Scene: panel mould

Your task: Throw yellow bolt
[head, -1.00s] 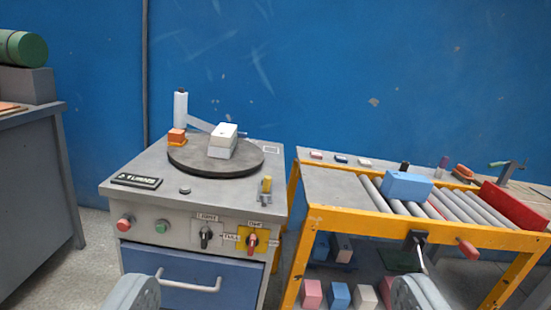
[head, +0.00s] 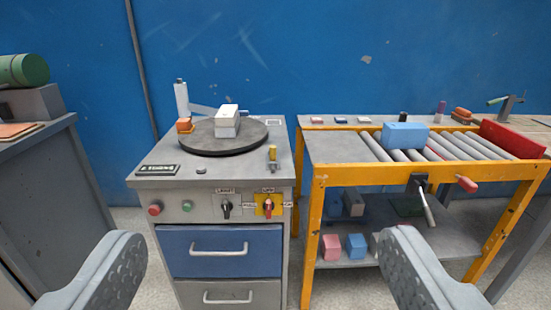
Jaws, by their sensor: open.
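The yellow bolt (head: 272,153) is a small upright yellow-topped piece on a grey metal mount. It sits at the right front of the top of the grey cabinet (head: 190,178), beside the dark round turntable (head: 205,146). My gripper (head: 262,290) is open and empty. Its two grey fingers show at the lower left and lower right, in front of the cabinet and well short of the bolt. Nothing hides the bolt.
A white block (head: 227,122) rests on the turntable, with an orange block (head: 184,126) at its left edge. The cabinet front has red and green buttons, switches and drawer handles. A yellow-framed roller table (head: 330,174) carrying a blue block (head: 404,136) stands right.

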